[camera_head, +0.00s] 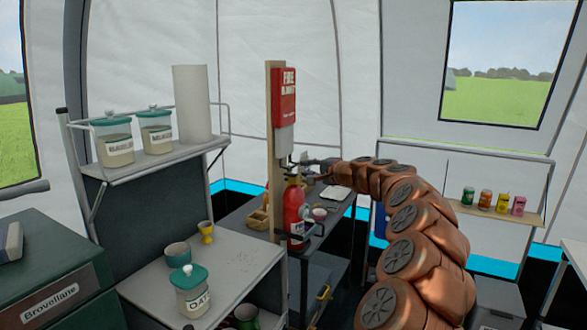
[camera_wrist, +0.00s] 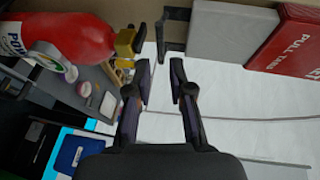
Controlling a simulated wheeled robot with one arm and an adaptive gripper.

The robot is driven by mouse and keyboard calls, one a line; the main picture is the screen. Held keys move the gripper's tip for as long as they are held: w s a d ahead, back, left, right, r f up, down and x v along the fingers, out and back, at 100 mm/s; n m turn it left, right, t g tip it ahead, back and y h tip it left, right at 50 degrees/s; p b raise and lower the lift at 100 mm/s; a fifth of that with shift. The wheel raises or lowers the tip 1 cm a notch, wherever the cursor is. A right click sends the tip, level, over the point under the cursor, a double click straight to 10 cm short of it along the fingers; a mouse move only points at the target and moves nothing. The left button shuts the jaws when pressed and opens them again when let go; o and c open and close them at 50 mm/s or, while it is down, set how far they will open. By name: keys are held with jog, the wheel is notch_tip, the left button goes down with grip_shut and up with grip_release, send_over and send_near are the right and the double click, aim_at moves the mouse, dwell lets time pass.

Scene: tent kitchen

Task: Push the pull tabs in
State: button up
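The fire blanket holder, a red box (camera_head: 284,95) with a pale grey lower part (camera_head: 284,138), is mounted on a wooden post. In the wrist view the red box (camera_wrist: 296,40) reads "PULL TABS", and the grey part (camera_wrist: 225,30) is left of it. Two dark pieces that look like the pull tabs (camera_wrist: 174,45) stick out from the grey part's end. My gripper (camera_head: 298,164) is just below the holder in the head view. In the wrist view my gripper (camera_wrist: 160,72) is open and empty, its fingertips close to the tabs with a small visible gap.
A red fire extinguisher (camera_head: 294,212) stands directly under my gripper; in the wrist view the extinguisher (camera_wrist: 75,32) is at upper left. The wooden post (camera_head: 274,185) is beside it. A dark side table (camera_head: 335,208) with small items is behind. A shelf with jars (camera_head: 155,132) is left.

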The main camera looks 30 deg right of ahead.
aim_at(294, 167)
jog(key=shift+p+x, duration=1)
jog(key=shift+x, duration=2.75)
jog(key=shift+a, duration=0.1)
grip_shut()
